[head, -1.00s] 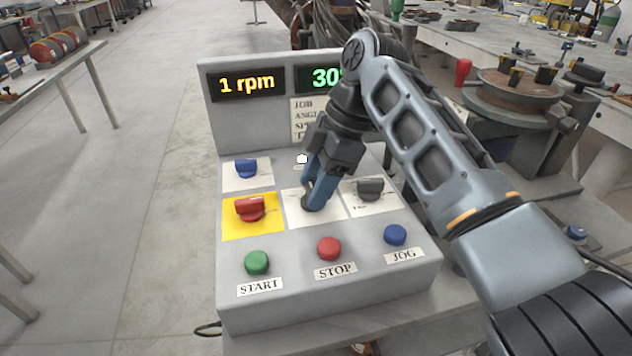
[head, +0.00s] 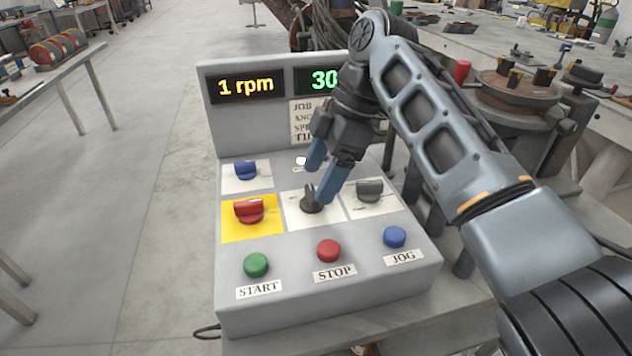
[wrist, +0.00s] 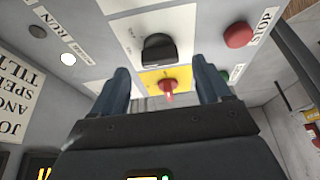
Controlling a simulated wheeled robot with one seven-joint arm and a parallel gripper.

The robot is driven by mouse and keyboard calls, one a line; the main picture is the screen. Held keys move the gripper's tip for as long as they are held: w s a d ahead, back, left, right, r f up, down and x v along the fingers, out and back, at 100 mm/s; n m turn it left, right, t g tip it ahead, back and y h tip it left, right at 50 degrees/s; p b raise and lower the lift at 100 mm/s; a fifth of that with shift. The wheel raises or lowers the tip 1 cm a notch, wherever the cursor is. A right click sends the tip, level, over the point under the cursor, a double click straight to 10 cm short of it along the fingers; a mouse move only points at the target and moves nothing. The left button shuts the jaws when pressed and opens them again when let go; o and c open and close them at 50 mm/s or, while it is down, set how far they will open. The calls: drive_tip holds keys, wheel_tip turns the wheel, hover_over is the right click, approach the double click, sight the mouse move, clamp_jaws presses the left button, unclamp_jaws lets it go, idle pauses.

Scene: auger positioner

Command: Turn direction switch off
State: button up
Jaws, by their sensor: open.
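A black rotary knob (head: 311,203) sits on a white plate in the middle of the grey control panel; its label is not readable, so I cannot tell from lettering whether it is the direction switch. In the wrist view the same knob (wrist: 159,48) stands beyond my fingertips. My gripper (head: 318,184) is open and empty, its blue fingers just above and apart from this knob. Other knobs are a red one (head: 248,210) on yellow, a blue one (head: 245,170) and a grey one (head: 369,190).
Green START (head: 256,265), red STOP (head: 329,251) and blue JOG (head: 395,237) buttons line the panel's front. A white lamp (head: 301,161) is lit near my fingers. Displays (head: 246,85) stand behind, partly hidden by my arm. A round turntable (head: 518,88) stands at right.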

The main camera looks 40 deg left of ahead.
drive_tip(key=v, duration=0.5)
idle(0.5)
